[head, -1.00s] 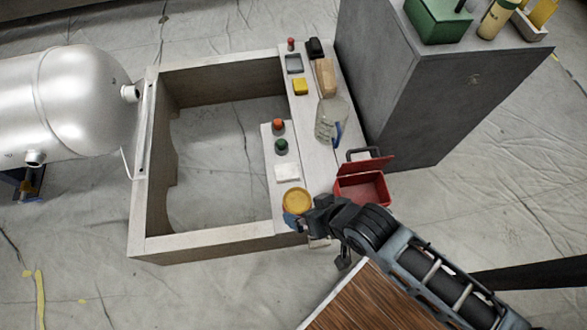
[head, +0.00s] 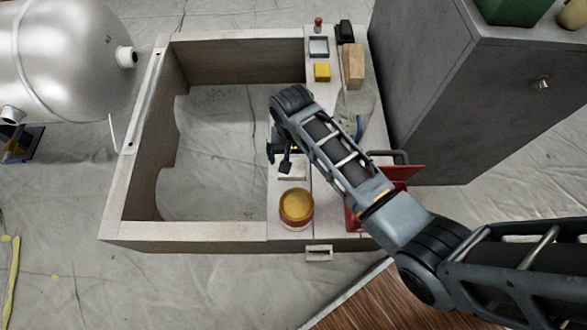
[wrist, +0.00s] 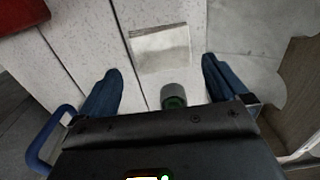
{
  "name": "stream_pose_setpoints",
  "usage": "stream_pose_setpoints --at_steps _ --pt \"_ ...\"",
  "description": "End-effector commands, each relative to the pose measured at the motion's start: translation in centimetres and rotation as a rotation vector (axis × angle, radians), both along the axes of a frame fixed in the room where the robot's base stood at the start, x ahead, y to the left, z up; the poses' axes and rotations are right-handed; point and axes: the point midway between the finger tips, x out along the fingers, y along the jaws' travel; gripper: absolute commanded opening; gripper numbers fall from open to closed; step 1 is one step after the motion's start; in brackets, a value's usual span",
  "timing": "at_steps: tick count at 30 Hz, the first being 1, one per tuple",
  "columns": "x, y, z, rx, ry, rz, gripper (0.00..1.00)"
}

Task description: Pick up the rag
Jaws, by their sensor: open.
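The rag appears to be the pale, flat square (wrist: 160,47) on the speckled white ledge in the wrist view. In the head view it is a small white patch (head: 293,173), partly covered by my gripper. My gripper (wrist: 161,67) is open and empty, its two blue fingers wide apart. The rag lies between and a little beyond the fingertips in the wrist view. In the head view my gripper (head: 281,155) hangs over the ledge at the rag's upper edge; its height above the ledge is hard to tell.
A green-topped knob (wrist: 173,97) stands between the fingers, close to the gripper body. A yellow-lidded tin (head: 296,206) stands below the rag. A clear jug with a blue handle (head: 359,128) and a red toolbox (head: 402,173) are to the right, partly behind my arm. The frame's opening lies left.

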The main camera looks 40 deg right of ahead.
Motion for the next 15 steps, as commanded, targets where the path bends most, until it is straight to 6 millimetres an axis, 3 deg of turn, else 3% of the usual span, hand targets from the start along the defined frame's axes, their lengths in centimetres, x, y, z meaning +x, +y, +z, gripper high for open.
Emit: stream_pose_setpoints --at_steps 15 --pt "-0.1 0.2 -5.9 0.000 -0.001 0.001 1.00"
